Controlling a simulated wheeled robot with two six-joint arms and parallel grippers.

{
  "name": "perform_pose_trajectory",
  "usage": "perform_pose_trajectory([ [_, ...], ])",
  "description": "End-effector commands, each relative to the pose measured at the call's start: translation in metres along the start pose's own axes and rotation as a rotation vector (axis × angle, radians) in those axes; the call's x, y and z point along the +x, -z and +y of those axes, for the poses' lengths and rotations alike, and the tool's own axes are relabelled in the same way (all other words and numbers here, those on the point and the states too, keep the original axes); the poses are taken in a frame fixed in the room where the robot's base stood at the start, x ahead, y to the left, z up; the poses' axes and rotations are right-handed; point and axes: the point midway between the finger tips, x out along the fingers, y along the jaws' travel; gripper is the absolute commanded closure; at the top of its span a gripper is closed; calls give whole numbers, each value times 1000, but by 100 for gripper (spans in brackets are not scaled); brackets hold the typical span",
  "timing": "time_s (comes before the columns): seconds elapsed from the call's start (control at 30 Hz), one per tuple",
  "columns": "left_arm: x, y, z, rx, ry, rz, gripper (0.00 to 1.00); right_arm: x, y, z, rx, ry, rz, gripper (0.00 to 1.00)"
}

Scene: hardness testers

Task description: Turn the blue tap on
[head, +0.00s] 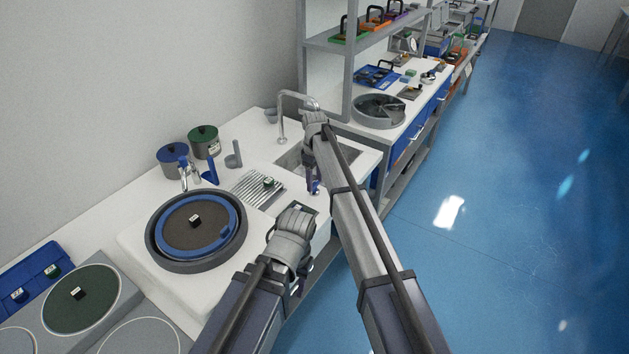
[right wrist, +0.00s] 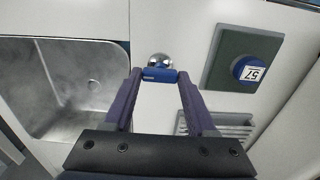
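The blue tap (right wrist: 160,75) shows in the right wrist view as a short blue bar handle in front of a round chrome body, between my right fingertips. My right gripper (right wrist: 160,76) is open, one finger on each side of the handle. Whether the fingers touch it is hard to tell. In the head view my right gripper (head: 313,187) points down at the sink's near edge and covers the tap. The steel sink basin (right wrist: 75,90) lies left of the tap in the wrist view. My left gripper (head: 301,282) hangs low at the counter's front, mostly hidden behind its own wrist.
A gooseneck spout (head: 283,122) stands behind the sink. A ribbed drainer (head: 246,188) and a large round blue-rimmed device (head: 165,238) are left in the head view.

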Motion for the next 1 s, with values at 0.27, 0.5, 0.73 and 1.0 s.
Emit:
perform_pose_trajectory([
  [0.27, 0, 0, 0, 0, 0, 0, 50, 0, 0, 0, 0, 0, 0, 76],
  [0.5, 0, 0, 0, 0, 0, 0, 50, 0, 0, 0, 0, 0, 0, 99],
  [0.73, 0, 0, 0, 0, 0, 0, 50, 0, 0, 0, 30, 0, 0, 99],
  [1.0, 0, 0, 0, 0, 0, 0, 50, 0, 0, 0, 194, 0, 0, 99],
])
